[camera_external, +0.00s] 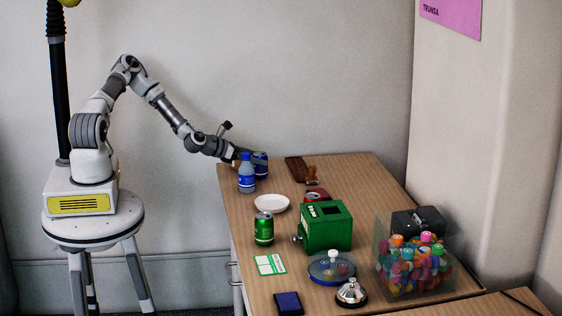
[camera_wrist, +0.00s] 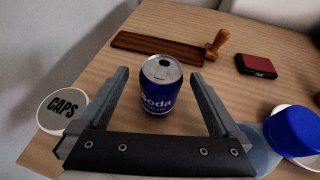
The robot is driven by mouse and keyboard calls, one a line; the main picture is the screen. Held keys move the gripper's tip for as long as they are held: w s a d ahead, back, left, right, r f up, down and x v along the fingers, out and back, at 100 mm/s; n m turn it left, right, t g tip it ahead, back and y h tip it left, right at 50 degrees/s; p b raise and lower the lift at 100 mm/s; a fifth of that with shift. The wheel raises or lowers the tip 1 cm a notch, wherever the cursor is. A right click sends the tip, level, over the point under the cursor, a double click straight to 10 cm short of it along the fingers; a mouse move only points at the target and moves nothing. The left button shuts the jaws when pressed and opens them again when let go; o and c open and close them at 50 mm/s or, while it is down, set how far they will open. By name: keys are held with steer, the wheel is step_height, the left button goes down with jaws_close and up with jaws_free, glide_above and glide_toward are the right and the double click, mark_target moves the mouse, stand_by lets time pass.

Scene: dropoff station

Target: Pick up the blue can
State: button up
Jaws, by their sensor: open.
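The blue can (camera_wrist: 158,92) stands upright on the wooden table in the wrist view, with a silver top and "Soda" lettering. My gripper (camera_wrist: 160,92) is open, with one finger on each side of the can and visible gaps between them and it. In the external view the blue can (camera_external: 261,165) is at the far left corner of the table, partly hidden by my gripper (camera_external: 250,157).
A blue-capped water bottle (camera_external: 246,174) stands close to the can, right of my gripper in the wrist view (camera_wrist: 293,130). A round "CAPS" item (camera_wrist: 62,108) lies left.

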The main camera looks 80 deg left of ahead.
steer(key=x, duration=0.5)
steer(key=shift+d, duration=0.15)
steer(key=shift+s, duration=0.1)
steer(key=c, duration=1.4)
